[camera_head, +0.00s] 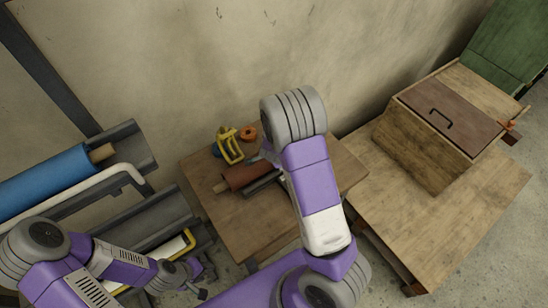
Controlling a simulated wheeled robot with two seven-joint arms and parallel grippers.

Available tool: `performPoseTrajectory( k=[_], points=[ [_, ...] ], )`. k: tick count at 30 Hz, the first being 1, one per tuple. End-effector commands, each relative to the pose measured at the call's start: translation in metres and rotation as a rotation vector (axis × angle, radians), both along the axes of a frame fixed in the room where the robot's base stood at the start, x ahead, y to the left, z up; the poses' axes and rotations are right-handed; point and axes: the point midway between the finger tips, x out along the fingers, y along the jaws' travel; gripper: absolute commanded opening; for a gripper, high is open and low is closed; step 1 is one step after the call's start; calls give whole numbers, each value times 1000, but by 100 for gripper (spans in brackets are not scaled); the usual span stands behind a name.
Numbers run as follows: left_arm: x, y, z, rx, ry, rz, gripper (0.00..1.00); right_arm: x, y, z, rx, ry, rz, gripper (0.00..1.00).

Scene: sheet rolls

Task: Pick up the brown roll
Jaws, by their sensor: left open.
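The brown roll (240,177) lies on a small wooden table in the middle, with its pale core end showing at the left. Its right end is hidden by my right arm. My left gripper (199,279) is at the lower left, open and empty, well apart from the roll. My right arm bends over the table. Its hand is mostly hidden behind its own links near the roll, so its fingers and any contact cannot be made out.
A yellow tool (231,146) and an orange ring (249,133) lie behind the roll. A blue roll (45,180) rests on a grey metal rack (131,147) at the left. A wooden box (425,150) with a brown handled lid stands on the right table (440,235).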

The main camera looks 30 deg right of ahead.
Motion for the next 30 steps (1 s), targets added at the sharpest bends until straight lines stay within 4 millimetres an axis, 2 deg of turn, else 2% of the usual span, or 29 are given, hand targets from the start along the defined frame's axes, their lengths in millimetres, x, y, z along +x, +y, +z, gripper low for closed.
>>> performPoseTrajectory(
  k=[5,22,30],
  points=[
    [0,0,1,0,0,0,43,0,0,1,0,0,0,98],
    [0,0,1,0,0,0,43,0,0,1,0,0,0,11],
    [0,0,2,0,0,0,43,3,-1,5,-4,-10,-1,9]
  ],
)
